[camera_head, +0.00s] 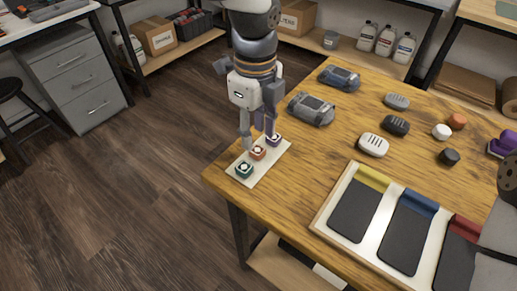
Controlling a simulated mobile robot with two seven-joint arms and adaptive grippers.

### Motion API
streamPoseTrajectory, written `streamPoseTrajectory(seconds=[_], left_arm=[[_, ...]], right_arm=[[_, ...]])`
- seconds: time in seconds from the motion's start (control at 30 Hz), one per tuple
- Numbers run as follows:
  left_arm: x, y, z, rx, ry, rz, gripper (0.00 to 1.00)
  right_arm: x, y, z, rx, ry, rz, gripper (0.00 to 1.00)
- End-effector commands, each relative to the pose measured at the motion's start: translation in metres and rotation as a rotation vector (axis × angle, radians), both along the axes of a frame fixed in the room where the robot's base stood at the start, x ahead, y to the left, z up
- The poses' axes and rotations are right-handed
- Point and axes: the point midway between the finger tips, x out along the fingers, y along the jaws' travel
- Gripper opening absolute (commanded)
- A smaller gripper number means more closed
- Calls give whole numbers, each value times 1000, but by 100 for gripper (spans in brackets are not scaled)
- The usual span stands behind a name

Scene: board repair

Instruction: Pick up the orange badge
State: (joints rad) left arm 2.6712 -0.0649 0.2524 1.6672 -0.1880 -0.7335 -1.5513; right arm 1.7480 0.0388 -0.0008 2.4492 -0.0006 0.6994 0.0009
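The orange badge (258,153) is a small orange square piece with a pale round centre. My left gripper (258,141) points down over the strip, fingers apart, one on each side of the orange badge in the picture. I cannot tell whether the fingers touch it. My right gripper's fingers are not in view; only part of my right arm shows at the right edge.
A white tray (318,222) with dark panels lies in front. Shelves with boxes and bottles stand behind. Bare table lies right of the strip.

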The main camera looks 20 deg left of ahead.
Motion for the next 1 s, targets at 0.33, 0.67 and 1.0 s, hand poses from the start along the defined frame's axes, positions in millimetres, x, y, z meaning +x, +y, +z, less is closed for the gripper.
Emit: streamPoseTrajectory(seconds=[0.33,0.67,1.0], left_arm=[[-1,-7,-47,0,1,1,37],[-1,-7,-46,0,0,1,15],[0,-7,-41,-1,-2,2,15]], right_arm=[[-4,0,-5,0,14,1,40],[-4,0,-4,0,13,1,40],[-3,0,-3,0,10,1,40]])
